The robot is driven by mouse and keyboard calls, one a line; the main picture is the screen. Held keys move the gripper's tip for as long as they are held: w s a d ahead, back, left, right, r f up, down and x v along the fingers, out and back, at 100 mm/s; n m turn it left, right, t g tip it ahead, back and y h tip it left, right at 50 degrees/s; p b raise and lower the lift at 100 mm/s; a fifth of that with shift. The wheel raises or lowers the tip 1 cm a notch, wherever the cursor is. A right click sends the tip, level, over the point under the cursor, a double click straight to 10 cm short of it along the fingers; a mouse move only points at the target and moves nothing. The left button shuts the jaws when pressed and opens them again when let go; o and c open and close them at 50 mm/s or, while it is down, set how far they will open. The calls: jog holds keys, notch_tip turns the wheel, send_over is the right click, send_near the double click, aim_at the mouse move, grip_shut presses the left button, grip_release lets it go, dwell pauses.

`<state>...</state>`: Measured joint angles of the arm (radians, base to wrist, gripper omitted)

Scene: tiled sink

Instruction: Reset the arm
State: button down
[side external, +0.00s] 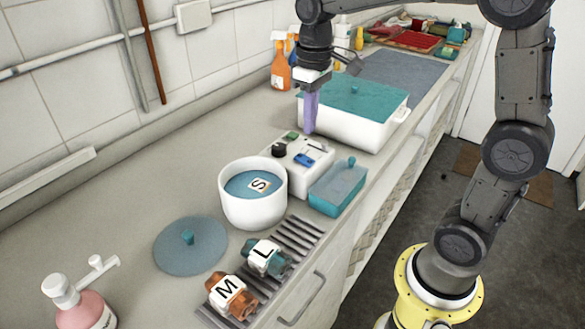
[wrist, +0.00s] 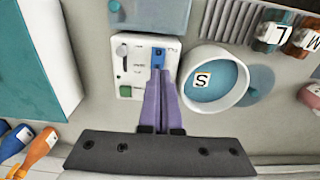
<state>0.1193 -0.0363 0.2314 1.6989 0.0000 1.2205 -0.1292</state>
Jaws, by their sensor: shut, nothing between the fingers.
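My gripper (side external: 311,113) points straight down over the counter, its purple fingers shut with nothing between them. In the wrist view the fingertips (wrist: 160,72) lie in front of the white control box (wrist: 124,66), close to its blue switch (wrist: 159,58). In the side view the box (side external: 312,166) sits below the fingers, with a blue switch, a black knob and a green button. The fingertips appear a little above the box; the exact gap cannot be told.
A white pot (side external: 253,205) with an S block inside stands beside the box. Blocks M (side external: 229,296) and L (side external: 265,257) sit on a grey rack. A large teal-lidded container (side external: 352,120), a small teal box (side external: 337,188), a round lid (side external: 190,246) and spray bottles (side external: 280,66) surround it.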

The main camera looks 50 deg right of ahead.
jog(key=s+a+r+t, duration=0.2)
jog(key=s, duration=0.5)
jog(key=s+a+r+t, duration=0.2)
jog(key=s, duration=0.6)
jog(key=shift+t, duration=0.7)
jog(key=shift+s+f, duration=0.8)
jog(key=shift+f, duration=0.3)
jog(key=shift+s+f, duration=0.75)
jog(key=shift+f, duration=0.3)
